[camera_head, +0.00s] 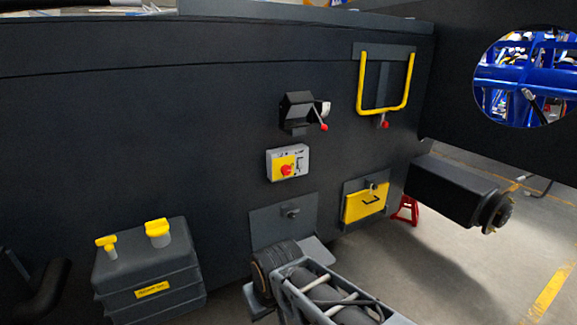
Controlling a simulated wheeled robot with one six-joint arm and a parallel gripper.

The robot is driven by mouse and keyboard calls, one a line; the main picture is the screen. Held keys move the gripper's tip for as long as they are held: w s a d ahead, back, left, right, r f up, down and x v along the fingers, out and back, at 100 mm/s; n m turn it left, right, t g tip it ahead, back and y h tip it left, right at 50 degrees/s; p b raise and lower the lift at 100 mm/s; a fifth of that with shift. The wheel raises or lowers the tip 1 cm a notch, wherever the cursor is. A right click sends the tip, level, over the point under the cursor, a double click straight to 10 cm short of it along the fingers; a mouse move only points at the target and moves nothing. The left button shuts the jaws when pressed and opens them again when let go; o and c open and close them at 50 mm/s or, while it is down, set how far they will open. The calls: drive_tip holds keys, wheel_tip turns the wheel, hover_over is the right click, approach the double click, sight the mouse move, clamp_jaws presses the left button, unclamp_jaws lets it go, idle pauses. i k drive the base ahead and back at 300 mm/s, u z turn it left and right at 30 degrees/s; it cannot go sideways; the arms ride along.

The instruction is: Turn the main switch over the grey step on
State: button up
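The main switch is a small light-grey box (303,158) on the dark chassis wall, with a yellow plate and a red knob (286,170) on its left part. A small marking or fitting shows on its right part, too small to read. Below it is a grey plate with a dark latch, and a grey step (318,250) juts out at its lower right. My arm rises from the bottom middle, in front of the step and below the switch. My gripper's fingers do not show. Nothing touches the switch.
Above the switch is a black bracket (297,105) with a red-tipped lever. A yellow handle (405,95) and a yellow step (364,204) are at right. A dark tank (150,270) with yellow caps stands lower left. An axle (455,190) and red stand (406,211) are farther right.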

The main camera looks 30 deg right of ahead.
sight(286, 169)
drive_tip(key=u, duration=0.05)
drive_tip(key=k, duration=0.6)
drive_tip(key=z, duration=0.55)
drive_tip(key=i, duration=1.3)
drive_tip(key=u, duration=0.7)
